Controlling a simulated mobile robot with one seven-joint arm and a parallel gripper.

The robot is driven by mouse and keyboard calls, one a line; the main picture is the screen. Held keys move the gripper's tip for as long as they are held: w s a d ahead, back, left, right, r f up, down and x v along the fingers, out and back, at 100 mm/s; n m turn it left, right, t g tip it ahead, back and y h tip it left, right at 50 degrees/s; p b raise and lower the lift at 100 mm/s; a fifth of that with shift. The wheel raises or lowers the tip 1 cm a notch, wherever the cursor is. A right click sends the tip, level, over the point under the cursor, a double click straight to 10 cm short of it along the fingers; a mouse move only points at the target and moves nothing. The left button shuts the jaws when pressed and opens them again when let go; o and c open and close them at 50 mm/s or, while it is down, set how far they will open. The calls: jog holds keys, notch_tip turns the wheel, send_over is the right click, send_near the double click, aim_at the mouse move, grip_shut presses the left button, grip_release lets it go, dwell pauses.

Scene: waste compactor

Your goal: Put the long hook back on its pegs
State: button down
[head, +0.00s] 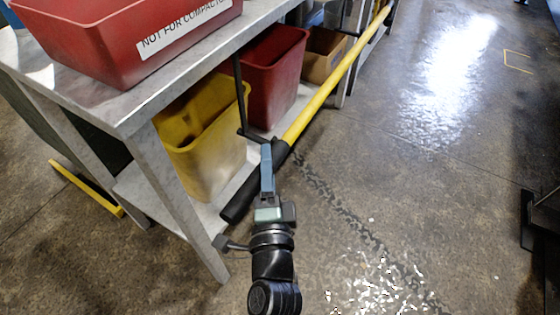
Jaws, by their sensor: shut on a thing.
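The long hook is a yellow pole (335,85) with a black grip (240,195) at its near end. It runs diagonally along the front of the metal bench, from lower left to the top of the head view, where its far end is cut off or hidden. My gripper (268,150) is shut on it near where the black grip meets the yellow pole. A black bent peg (240,100) hangs from the bench edge, its foot reaching the pole beside my gripper. Another dark bracket (353,20) shows farther back. I cannot tell whether the pole rests in either.
The metal bench (110,105) carries a red bin (75,45) labelled "NOT FOR COMPACTOR". Its lower shelf holds a yellow bin (205,150), a dark red bin (268,80) and a cardboard box (325,55). The wet floor (420,170) to the right is mostly clear.

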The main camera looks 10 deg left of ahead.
jog(key=w+a+r+p, duration=0.1)
jog(key=w+a+p, duration=0.2)
jog(key=a+p, duration=0.4)
jog(key=f+b, duration=0.5)
jog(key=shift+a+f, duration=0.1)
jog(key=shift+a, duration=0.15)
dwell(0.3)
jog(key=shift+c, duration=2.3)
grip_release()
jog(key=shift+s, duration=0.1)
jog(key=shift+o, duration=0.6)
jog(key=v, duration=1.3)
